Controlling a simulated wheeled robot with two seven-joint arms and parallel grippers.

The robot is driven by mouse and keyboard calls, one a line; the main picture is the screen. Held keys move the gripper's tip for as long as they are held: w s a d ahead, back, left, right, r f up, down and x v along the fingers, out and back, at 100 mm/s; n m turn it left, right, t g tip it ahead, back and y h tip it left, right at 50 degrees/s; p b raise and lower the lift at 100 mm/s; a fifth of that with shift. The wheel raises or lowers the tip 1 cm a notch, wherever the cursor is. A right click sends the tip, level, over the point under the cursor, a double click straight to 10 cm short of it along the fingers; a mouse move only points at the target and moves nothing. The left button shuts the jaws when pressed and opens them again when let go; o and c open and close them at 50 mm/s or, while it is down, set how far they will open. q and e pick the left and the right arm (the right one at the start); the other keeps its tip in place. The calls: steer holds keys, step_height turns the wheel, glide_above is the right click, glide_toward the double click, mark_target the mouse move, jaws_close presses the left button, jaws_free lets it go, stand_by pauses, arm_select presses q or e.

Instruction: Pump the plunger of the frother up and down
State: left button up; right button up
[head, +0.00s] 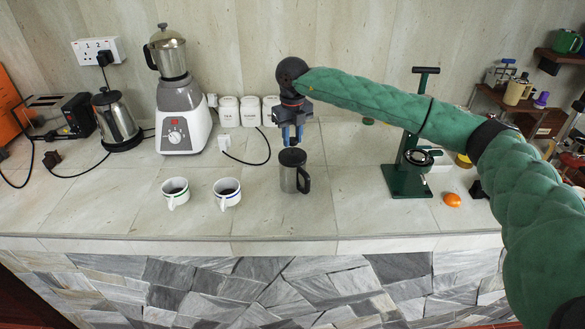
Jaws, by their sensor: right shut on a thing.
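The frother (289,178) is a steel cylinder with a black top and a black handle on its right side. It stands upright on the counter, right of the two cups. My right gripper (292,142) comes in from the right on a green padded arm and points down, directly above the frother. Its blue fingers are shut on the top of the plunger, just over the lid. The fingers hide most of the plunger, so its height is hard to tell. My left gripper is not in view.
Two white cups with dark contents, a left cup (175,192) and a right cup (227,192), stand left of the frother. A blender (180,105) and a kettle (117,120) are behind. A green press (410,165) and an orange fruit (452,200) stand right, beneath my arm.

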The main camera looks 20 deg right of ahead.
step_height(320, 180, down, 2)
steer(key=shift+f+b, duration=0.15)
steer(key=shift+b, duration=0.5)
steer(key=shift+r+p, duration=0.55)
steer(key=shift+r, duration=2.05)
steer(key=shift+f+b, duration=1.8)
steer(key=shift+f, duration=0.7)
steer(key=shift+r+p, duration=0.45)
steer(key=shift+r, duration=1.9)
step_height(320, 180, down, 5)
steer(key=b, duration=0.3)
steer(key=shift+f+b, duration=0.1)
steer(key=shift+b, duration=0.3)
steer(key=shift+r+p, duration=0.8)
steer(key=shift+r, duration=1.9)
step_height(320, 180, down, 5)
steer(key=b, duration=0.3)
steer(key=o, duration=0.3)
steer(key=shift+r, duration=0.1)
steer(key=o, duration=1.1)
steer(key=shift+c, duration=0.2)
